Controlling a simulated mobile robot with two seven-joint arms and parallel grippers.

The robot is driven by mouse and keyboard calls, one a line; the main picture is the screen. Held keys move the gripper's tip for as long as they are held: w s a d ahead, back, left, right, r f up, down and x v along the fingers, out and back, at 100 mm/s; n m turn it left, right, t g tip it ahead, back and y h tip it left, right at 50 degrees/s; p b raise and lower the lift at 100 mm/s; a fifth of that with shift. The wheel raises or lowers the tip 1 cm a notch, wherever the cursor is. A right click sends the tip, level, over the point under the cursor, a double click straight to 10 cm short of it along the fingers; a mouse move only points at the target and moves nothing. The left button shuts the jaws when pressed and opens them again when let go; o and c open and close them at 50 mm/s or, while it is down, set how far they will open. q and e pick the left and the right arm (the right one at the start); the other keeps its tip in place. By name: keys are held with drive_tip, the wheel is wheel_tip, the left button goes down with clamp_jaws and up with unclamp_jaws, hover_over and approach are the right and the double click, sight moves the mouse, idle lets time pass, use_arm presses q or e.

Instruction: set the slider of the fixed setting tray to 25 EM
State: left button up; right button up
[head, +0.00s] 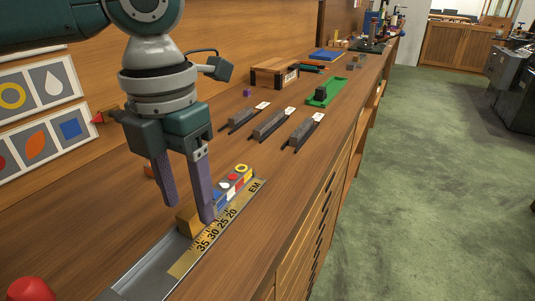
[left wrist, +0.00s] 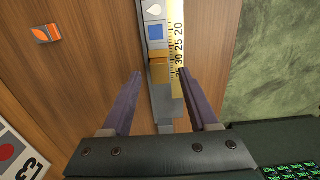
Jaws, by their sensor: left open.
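The setting tray (head: 150,270) is a long grey metal channel on the bench, with a yellow scale (head: 215,228) marked 35, 30, 25, 20 and EM along its right side. The slider (head: 187,222) is a tan block in the channel; in the left wrist view it shows (left wrist: 160,73) beside the higher numbers, its exact mark unclear. Symbol blocks (head: 233,182) sit in a row beyond it. My left gripper (head: 189,212) is open, its purple fingers on either side of the slider. Whether they touch it cannot be told. My right gripper is not in view.
Three dark composing sticks (head: 268,124), a green tray (head: 327,92) and a wooden box (head: 273,74) stand farther along the bench. A red knob-like object (head: 30,289) is at the near left. Symbol cards (head: 40,95) line the back wall. The bench right of the scale is clear.

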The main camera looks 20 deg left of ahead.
sight(189, 212)
use_arm(q)
wheel_tip(189, 212, up, 8)
drive_tip(key=shift+r+p, duration=0.25)
drive_tip(key=shift+p, duration=0.15)
drive_tip(key=shift+s+d, duration=0.1)
